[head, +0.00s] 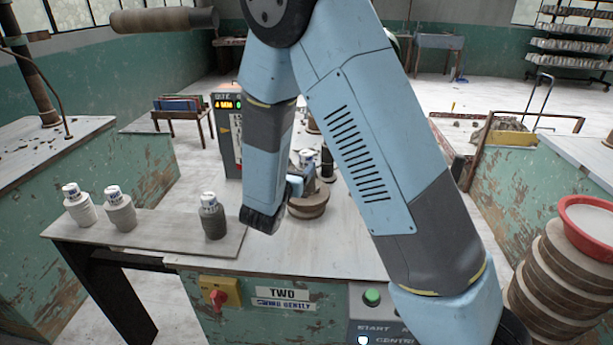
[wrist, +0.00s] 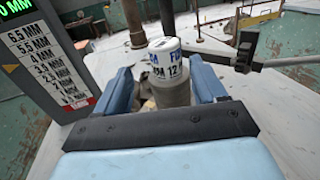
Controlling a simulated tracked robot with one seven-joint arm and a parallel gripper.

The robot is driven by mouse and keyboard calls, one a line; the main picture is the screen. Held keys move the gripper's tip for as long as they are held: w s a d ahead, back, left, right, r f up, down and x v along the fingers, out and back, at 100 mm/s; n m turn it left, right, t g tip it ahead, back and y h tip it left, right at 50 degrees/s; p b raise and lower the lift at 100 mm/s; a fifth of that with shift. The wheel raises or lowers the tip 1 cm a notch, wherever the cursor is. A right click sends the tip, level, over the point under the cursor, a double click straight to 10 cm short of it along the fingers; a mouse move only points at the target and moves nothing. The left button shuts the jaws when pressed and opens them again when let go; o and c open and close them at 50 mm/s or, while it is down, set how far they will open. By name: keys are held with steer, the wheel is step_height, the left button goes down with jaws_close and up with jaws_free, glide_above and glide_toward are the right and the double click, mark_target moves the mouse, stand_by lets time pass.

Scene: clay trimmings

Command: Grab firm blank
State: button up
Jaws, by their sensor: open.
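My gripper (wrist: 160,72) is open in the wrist view, with one blue finger on each side of a grey clay blank (wrist: 173,92). The blank stands upright and has a white cap with blue lettering and a "12". I cannot tell whether either finger touches it. In the head view this blank's capped top (head: 307,157) shows beside my gripper (head: 305,180), above a round brown wheel head (head: 308,208); my arm hides part of it. Three other capped blanks stand on a board at left: a pale one (head: 80,211), a light grey one (head: 121,217) and a darker grey one (head: 213,222).
A machine panel (wrist: 55,65) with a list of millimetre sizes stands close on the left in the wrist view. A dark bracket (wrist: 245,55) is close on the right. The board (head: 165,238) has bare room between blanks. A red bowl (head: 570,210) tops stacked discs at right.

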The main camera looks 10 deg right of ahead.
mark_target(304, 161)
steer(key=shift+d+x, duration=0.2)
steer(key=shift+x, duration=1.15)
steer(key=shift+d+x, duration=0.2)
steer(key=shift+x, duration=1.15)
steer(key=shift+s+r, duration=0.1)
steer(key=shift+s, duration=0.1)
steer(key=shift+c, duration=0.2)
jaws_close()
